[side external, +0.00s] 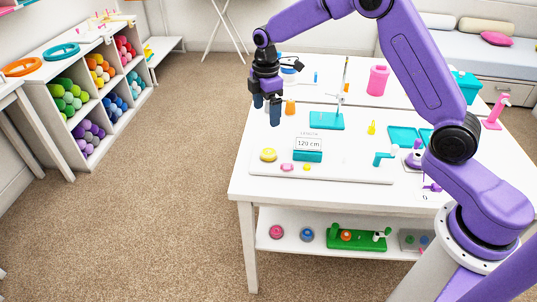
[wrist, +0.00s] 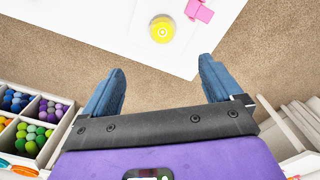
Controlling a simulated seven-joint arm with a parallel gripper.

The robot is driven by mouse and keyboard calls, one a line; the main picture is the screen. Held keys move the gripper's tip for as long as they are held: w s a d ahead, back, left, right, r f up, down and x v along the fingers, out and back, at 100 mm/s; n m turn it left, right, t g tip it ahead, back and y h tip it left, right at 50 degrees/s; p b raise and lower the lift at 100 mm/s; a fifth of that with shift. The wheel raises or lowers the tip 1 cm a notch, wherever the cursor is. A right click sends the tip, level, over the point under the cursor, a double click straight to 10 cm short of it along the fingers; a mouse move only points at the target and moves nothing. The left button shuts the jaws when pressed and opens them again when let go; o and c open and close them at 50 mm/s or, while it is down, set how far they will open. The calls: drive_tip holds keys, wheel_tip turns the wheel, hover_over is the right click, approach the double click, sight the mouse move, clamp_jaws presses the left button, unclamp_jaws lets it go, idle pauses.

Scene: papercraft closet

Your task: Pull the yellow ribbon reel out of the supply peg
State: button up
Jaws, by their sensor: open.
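The yellow ribbon reel (side external: 268,155) sits low at the left front corner of a white board (side external: 350,176) on the table. In the wrist view the yellow reel (wrist: 162,29) shows from above as a yellow disc with a pale centre, ahead of the fingertips. The supply peg cannot be clearly made out. My gripper (side external: 266,108) points down, above and behind the reel in the side view, clear of it. In the wrist view its blue fingers (wrist: 161,72) are apart with nothing between them.
A teal stand (side external: 327,121) with an upright post is farther back. The table's front left edge lies close to the reel.

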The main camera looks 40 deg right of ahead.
hover_over(269, 152)
drive_tip(key=f, duration=0.9)
drive_tip(key=shift+w+a+f, duration=0.15)
drive_tip(key=shift+w+f, duration=0.05)
drive_tip(key=shift+w, duration=0.1)
drive_tip(key=shift+s+f, duration=0.15)
drive_tip(key=shift+f, duration=1.2)
drive_tip(key=shift+s+f, duration=0.1)
drive_tip(key=shift+f, duration=1.25)
drive_tip(key=c, duration=1.1)
